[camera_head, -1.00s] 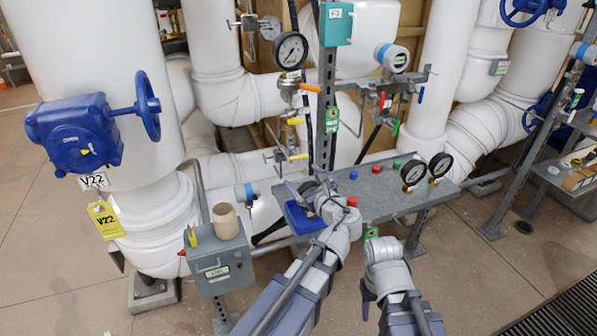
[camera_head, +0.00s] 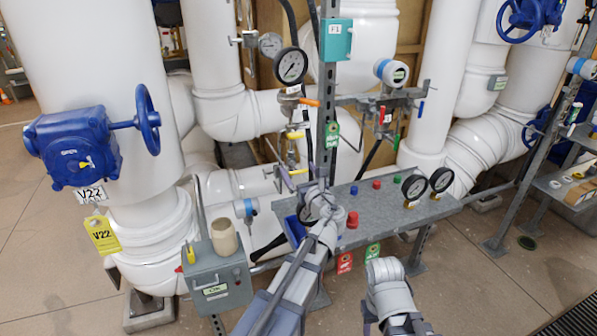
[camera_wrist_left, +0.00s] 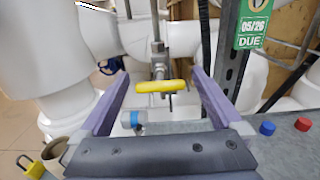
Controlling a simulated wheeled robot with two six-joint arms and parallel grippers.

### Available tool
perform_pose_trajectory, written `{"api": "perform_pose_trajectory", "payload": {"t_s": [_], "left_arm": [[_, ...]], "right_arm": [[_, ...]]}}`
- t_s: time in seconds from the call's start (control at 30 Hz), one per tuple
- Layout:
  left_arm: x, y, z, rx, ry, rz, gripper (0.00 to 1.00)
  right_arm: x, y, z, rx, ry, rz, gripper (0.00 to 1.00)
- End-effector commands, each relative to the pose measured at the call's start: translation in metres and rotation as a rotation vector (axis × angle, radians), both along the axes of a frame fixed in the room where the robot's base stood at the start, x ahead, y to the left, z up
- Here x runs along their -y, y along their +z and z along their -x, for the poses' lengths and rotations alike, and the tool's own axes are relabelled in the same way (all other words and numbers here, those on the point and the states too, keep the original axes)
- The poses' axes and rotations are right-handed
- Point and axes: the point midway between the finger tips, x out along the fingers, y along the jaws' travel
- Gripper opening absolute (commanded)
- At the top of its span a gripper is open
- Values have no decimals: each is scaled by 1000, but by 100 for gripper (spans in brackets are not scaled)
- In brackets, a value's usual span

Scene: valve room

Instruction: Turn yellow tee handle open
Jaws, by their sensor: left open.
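The yellow tee handle (camera_wrist_left: 164,86) shows in the left wrist view as a short bar lying across a metal valve stem. It lies between the two spread fingers of my left gripper (camera_wrist_left: 160,77), with a gap on each side, so the fingers do not touch it. In the head view a yellow handle (camera_head: 298,172) shows just beyond my left gripper (camera_head: 291,163), on the thin vertical piping. My left gripper is open and empty. My right forearm is at the bottom of the head view; its gripper is not visible.
A grey panel (camera_head: 390,212) with coloured buttons and gauges stands to the right of the left gripper. A metal post (camera_head: 327,85) rises close beside the handle. A grey box with a beige cup (camera_head: 224,236) stands at the left.

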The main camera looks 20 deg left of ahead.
Motion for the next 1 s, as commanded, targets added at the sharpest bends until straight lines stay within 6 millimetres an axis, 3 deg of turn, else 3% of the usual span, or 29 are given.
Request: {"api": "perform_pose_trajectory", "payload": {"t_s": [0.37, 1.0], "left_arm": [[-3, 0, -4, 1, 0, 1, 99], [-3, 0, -3, 1, 1, 1, 27]], "right_arm": [[0, 0, 0, 0, 0, 0, 50], [0, 0, 0, 0, 0, 0, 50]]}}
